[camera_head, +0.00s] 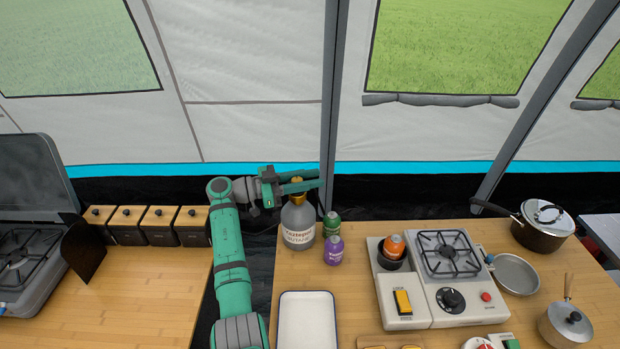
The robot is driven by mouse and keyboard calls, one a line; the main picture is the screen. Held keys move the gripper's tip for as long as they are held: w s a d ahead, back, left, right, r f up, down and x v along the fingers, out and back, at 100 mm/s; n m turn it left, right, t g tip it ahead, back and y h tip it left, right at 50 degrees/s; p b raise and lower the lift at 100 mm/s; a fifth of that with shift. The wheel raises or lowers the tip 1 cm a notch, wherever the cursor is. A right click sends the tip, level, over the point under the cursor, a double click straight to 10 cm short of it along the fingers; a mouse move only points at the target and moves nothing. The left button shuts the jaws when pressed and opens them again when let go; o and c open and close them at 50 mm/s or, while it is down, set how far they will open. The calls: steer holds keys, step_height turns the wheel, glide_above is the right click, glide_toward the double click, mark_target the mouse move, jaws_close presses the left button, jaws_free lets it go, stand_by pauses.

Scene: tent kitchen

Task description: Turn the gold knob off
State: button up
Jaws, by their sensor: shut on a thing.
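The gold knob (297,185) sits on top of a grey gas bottle (298,226) with lettering on its side. The bottle stands upright at the back left corner of the right-hand wooden table. My green gripper (306,181) reaches in from the left at the height of the knob. Its two fingers lie on either side of the knob and are shut on it. The fingers hide part of the knob, so its exact turn angle cannot be told.
A green can (331,222) and a purple can (333,250) stand close to the right of the bottle. A white tray (307,296) lies in front. A small stove (452,300) stands further right. A tent pole (331,110) rises just behind the gripper.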

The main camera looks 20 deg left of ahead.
steer(key=shift+s+d+f+m+g+h, duration=0.2)
steer(key=shift+m+g+h, duration=0.15)
steer(key=shift+g, duration=0.25)
steer(key=o, duration=1.1)
steer(key=shift+w, duration=0.1)
steer(key=shift+c, duration=0.2)
steer(key=shift+a+r, duration=0.1)
steer(key=shift+a, duration=0.1)
steer(key=shift+s+a, duration=0.2)
steer(key=shift+a, duration=0.15)
steer(key=v, duration=0.9)
steer(key=shift+s+a, duration=0.15)
